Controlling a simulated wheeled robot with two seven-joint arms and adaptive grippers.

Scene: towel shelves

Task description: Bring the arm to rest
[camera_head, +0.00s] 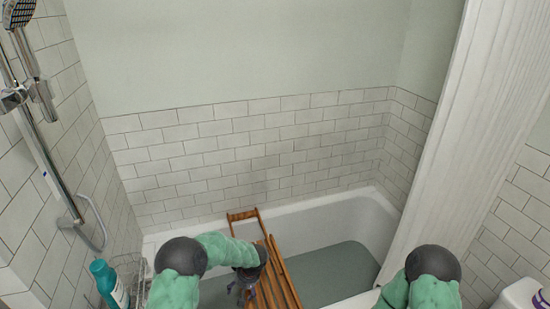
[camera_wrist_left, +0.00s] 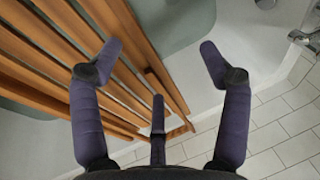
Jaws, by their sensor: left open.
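My left gripper (camera_head: 245,287) is over the bathtub beside the slatted wooden bath tray (camera_head: 283,278). In the left wrist view my left gripper (camera_wrist_left: 160,50) has its purple fingers spread wide, with nothing held between them. The wooden tray (camera_wrist_left: 55,60) lies under and to the left of the fingers there. I cannot tell whether any finger touches it. My right arm (camera_head: 425,285) shows at the bottom right of the head view, bent; its gripper is out of view.
The white bathtub (camera_head: 365,220) holds greenish water (camera_head: 335,272). A shower rail (camera_head: 48,150) runs up the left wall. A teal bottle (camera_head: 107,280) stands by a wire basket (camera_head: 130,268). A white curtain (camera_head: 465,120) hangs at the right.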

